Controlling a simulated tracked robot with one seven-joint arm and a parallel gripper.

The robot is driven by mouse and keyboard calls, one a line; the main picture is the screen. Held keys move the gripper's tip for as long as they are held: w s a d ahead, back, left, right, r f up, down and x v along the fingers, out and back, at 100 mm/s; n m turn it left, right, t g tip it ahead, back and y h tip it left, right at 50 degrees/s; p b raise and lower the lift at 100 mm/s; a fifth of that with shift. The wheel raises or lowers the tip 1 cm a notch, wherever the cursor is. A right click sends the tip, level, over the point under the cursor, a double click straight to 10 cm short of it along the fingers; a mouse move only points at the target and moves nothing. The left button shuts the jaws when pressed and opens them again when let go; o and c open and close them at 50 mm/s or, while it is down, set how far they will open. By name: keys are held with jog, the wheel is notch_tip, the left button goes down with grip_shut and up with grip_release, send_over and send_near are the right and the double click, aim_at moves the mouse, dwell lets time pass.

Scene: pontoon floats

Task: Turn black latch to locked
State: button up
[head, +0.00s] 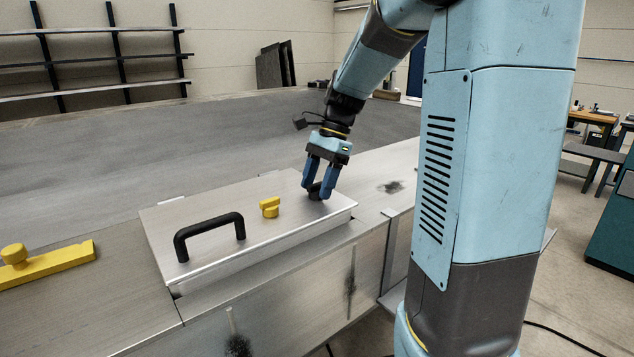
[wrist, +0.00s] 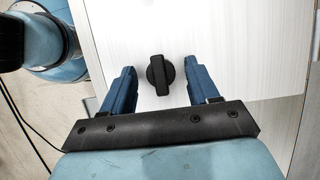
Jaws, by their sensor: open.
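The black latch (wrist: 160,74) is a round knob with a raised grip bar, on the top of a pale metal hatch lid (head: 185,215). In the wrist view its bar runs roughly up and down the picture. My gripper (head: 318,193) is over the right end of the lid, pointing down, with its blue fingers on either side of the latch (head: 315,191). In the wrist view the fingers of my gripper (wrist: 160,80) are wide apart, with gaps to the latch on both sides. The fingers partly hide the latch in the head view.
A yellow latch (head: 270,207) and a black bar handle (head: 209,235) stand on the same lid, left of my gripper. A yellow bar with a knob (head: 48,264) lies at the far left. The metal deck (head: 230,130) behind the lid is mostly clear.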

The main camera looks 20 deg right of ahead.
jog(key=shift+c, duration=0.4)
jog(key=c, duration=0.9)
jog(key=shift+a, duration=0.1)
jog(key=shift+c, duration=0.2)
